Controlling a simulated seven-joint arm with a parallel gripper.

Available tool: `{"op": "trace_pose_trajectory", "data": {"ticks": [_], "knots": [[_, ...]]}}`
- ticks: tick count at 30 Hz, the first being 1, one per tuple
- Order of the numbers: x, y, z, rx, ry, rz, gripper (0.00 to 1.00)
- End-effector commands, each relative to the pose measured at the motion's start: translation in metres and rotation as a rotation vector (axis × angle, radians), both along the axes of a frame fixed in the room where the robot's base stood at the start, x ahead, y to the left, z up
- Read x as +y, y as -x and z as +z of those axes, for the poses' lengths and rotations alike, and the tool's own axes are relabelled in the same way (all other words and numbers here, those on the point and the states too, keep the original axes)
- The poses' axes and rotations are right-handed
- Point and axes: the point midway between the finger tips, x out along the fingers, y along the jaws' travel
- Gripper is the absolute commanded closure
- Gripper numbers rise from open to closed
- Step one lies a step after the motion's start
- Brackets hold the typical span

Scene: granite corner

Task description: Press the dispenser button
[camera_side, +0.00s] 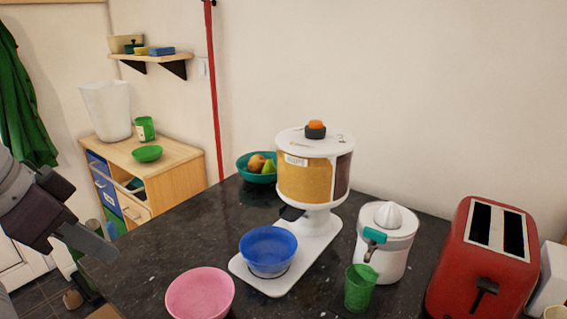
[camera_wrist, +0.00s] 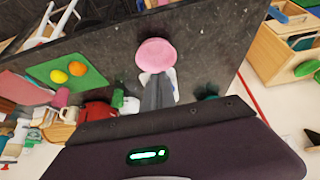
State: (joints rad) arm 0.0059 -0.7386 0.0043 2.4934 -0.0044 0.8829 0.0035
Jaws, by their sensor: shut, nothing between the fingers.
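The dispenser stands on the dark counter in the side view, with a white lid, a round container (camera_side: 305,181) of yellow and dark brown contents, and a white base (camera_side: 314,243). An orange-topped dark knob (camera_side: 316,130) sits on the lid. A small dark part (camera_side: 291,213) shows under the container; I cannot tell which of the two is the button. A blue bowl (camera_side: 268,249) sits on the base under the container. My gripper (camera_side: 108,252) is at the far left, well apart from the dispenser. In the wrist view its fingers (camera_wrist: 157,84) are together and empty.
A pink bowl (camera_side: 200,295) stands in front of the base; it also shows in the wrist view (camera_wrist: 155,54). A green cup (camera_side: 360,288), white juicer (camera_side: 386,239) and red toaster (camera_side: 484,258) stand to the right. A teal fruit bowl (camera_side: 254,170) is behind. The counter's left part is clear.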

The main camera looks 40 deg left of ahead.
Motion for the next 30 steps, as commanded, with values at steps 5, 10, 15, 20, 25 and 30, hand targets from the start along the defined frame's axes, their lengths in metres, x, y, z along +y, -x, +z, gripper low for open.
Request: {"op": "trace_pose_trajectory", "data": {"ticks": [5,10,15,20,25,30], "knots": [[-0.015,-0.086,0.040,-0.165,0.076,-0.050,1.00],[-0.029,-0.221,0.091,-0.442,0.113,-0.049,1.00],[-0.037,-0.324,0.120,-0.689,0.054,-0.014,1.00],[-0.041,-0.362,0.132,-0.806,0.004,0.004,1.00],[-0.041,-0.367,0.134,-0.825,-0.005,0.007,1.00],[-0.041,-0.367,0.134,-0.823,-0.004,0.007,1.00]]}}
